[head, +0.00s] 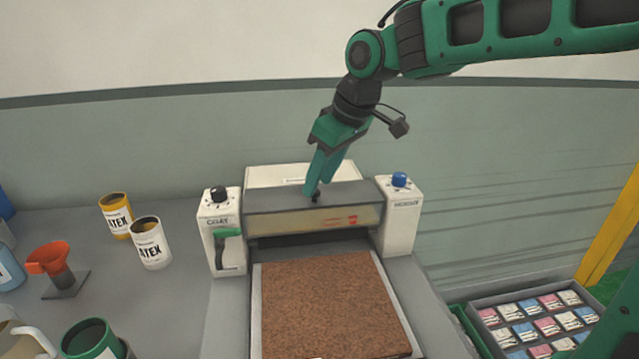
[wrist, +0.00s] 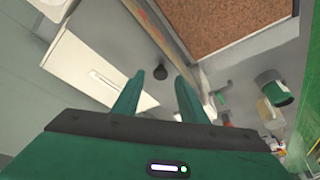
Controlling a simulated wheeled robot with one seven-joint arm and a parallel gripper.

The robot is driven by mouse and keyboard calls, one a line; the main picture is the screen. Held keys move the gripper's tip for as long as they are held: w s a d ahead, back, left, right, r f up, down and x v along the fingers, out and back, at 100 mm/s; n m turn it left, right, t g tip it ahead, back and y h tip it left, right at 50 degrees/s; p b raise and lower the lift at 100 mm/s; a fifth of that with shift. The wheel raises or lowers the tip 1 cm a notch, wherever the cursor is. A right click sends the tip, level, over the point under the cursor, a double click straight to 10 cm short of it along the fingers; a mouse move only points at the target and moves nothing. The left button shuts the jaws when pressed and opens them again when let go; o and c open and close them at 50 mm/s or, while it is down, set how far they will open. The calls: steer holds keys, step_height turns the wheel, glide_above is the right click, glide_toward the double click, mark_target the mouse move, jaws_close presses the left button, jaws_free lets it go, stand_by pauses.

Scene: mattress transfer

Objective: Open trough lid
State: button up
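The trough lid (head: 280,195) is the grey cover across the top of the machine, between two white side housings, and it looks closed. A small dark knob (head: 316,198) stands on it; it also shows in the wrist view (wrist: 160,73). My gripper (head: 315,188) is over the lid, pointing down at the knob. In the wrist view its two green fingers (wrist: 154,92) are apart, with the knob beyond their tips, in line with the gap. Nothing is held between them. In the head view the fingertips partly cover the knob, so I cannot tell whether they touch it.
The left housing (head: 221,245) carries a black knob and green lever; the right housing (head: 402,225) carries a blue knob. A brown sheet (head: 325,300) lies in front. Latex cans (head: 151,245) and an orange funnel (head: 48,258) stand left. A tray of packets (head: 535,315) is right.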

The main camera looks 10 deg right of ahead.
steer(key=shift+x, duration=0.9)
